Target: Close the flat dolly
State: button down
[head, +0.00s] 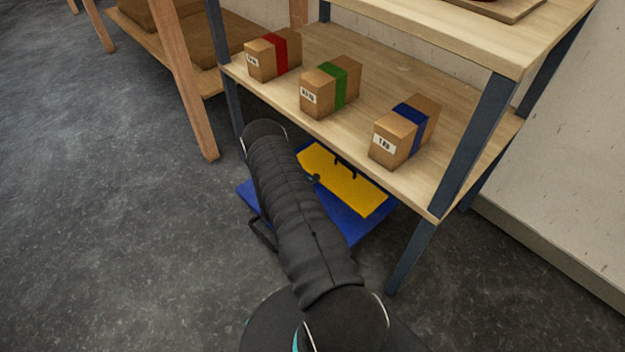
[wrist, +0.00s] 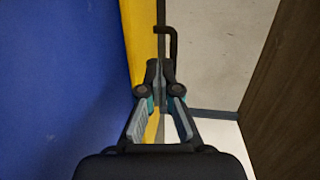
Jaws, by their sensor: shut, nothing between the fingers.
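The flat dolly (head: 365,226) is under the lower shelf in the head view, partly hidden by my arm. It has a blue surface and a yellow panel (head: 350,190) with small dark parts at its far edge. In the wrist view the blue surface (wrist: 55,80) fills the left side, beside a narrow yellow strip (wrist: 133,35). A thin dark bent bar (wrist: 171,45) stands at the strip's right edge. My gripper (wrist: 157,75) is shut and empty, its tips at the lower end of this bar in the picture. Whether they touch is unclear.
The lower shelf (head: 375,110) overhangs the dolly and carries boxes with red (head: 272,57), green (head: 330,87) and blue (head: 404,132) bands. A dark shelf post (head: 411,258) stands right of the dolly. The grey floor (head: 110,240) at left is clear.

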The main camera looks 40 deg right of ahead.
aim_at(335, 161)
jog(key=x, duration=0.3)
jog(key=r+x, duration=0.1)
jog(key=x, duration=0.6)
jog(key=shift+d+r, duration=0.15)
